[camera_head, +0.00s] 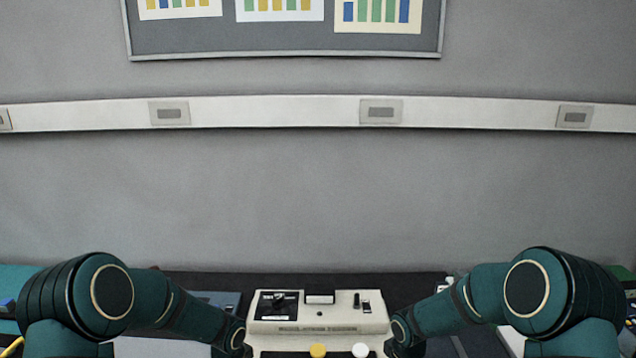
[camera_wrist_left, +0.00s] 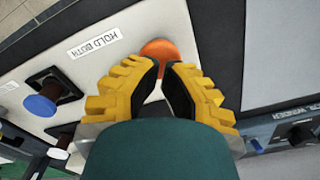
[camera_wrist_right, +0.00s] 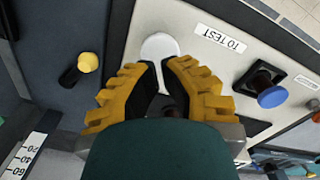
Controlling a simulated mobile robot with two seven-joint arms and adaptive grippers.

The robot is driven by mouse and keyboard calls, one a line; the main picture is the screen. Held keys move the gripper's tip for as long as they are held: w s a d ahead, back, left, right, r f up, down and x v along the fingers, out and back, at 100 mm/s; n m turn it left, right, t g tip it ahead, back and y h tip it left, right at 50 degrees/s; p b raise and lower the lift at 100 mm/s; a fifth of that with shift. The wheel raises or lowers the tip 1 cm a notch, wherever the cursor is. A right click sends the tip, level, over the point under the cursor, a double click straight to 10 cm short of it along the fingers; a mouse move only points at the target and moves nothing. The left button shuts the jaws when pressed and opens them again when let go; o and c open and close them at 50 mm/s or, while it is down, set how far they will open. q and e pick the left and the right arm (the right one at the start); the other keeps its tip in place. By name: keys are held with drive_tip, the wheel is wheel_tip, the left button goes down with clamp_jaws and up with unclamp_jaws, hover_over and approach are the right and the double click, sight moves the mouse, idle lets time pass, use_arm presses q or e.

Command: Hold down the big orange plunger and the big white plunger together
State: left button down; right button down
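In the left wrist view the big orange plunger (camera_wrist_left: 160,52) stands on a pale panel beside a "HOLD BOTH" label. My left gripper (camera_wrist_left: 162,68) is just in front of it, its yellow fingers a narrow gap apart, nothing between them. In the right wrist view the big white plunger (camera_wrist_right: 160,47) stands near a "TO TEST" label. My right gripper (camera_wrist_right: 159,67) is just in front of it, also with a narrow gap and empty. Fingertips overlap the lower plunger edges; I cannot tell whether they touch.
The pale console (camera_head: 318,314) lies between my arms. A yellow cap (camera_head: 318,350) and a white cap (camera_head: 360,350) show at its front. Blue knobs (camera_wrist_left: 40,105) (camera_wrist_right: 272,96) stand on the panel. A yellow-tipped black knob (camera_wrist_right: 88,62) is beside the right gripper.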

use_arm(q)
drive_tip(key=shift+f, duration=0.85)
drive_tip(key=shift+r, duration=0.3)
idle(0.6)
use_arm(e)
drive_tip(key=shift+f, duration=1.75)
idle(0.6)
drive_tip(key=shift+r, duration=0.25)
idle(0.5)
use_arm(q)
drive_tip(key=shift+f, duration=0.1)
idle(0.9)
drive_tip(key=shift+f, duration=0.6)
use_arm(e)
drive_tip(key=shift+f, duration=0.65)
idle(0.9)
